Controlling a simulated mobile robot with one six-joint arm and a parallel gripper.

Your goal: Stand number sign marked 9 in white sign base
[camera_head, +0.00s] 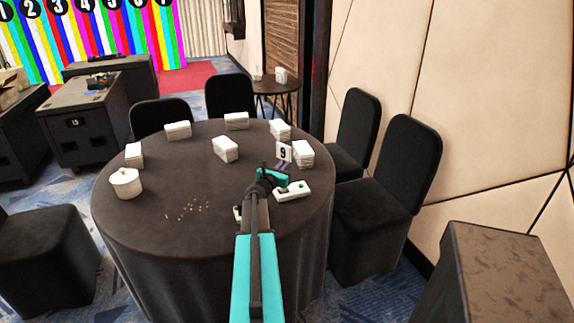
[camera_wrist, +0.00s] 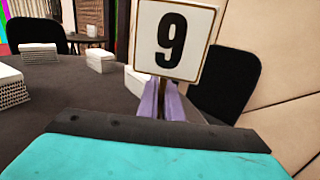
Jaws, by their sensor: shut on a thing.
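The number sign (camera_head: 284,153) is a small white card with a black 9, upright over the right part of the round table. In the wrist view the sign (camera_wrist: 190,45) shows a thin gold edge and faces the camera, leaning slightly. My gripper (camera_head: 283,166) is shut on the sign's lower part; its purple fingers (camera_wrist: 168,100) show below the card. The sign's foot is hidden. Another small white piece (camera_head: 238,212) is partly hidden by my arm. I cannot tell which is the white sign base.
Several white stacks, such as one (camera_head: 225,149), stand on the dark table (camera_head: 150,220). A white lidded pot (camera_head: 126,184) and small scattered bits (camera_head: 187,210) are at left. Black chairs (camera_head: 405,160) surround the table.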

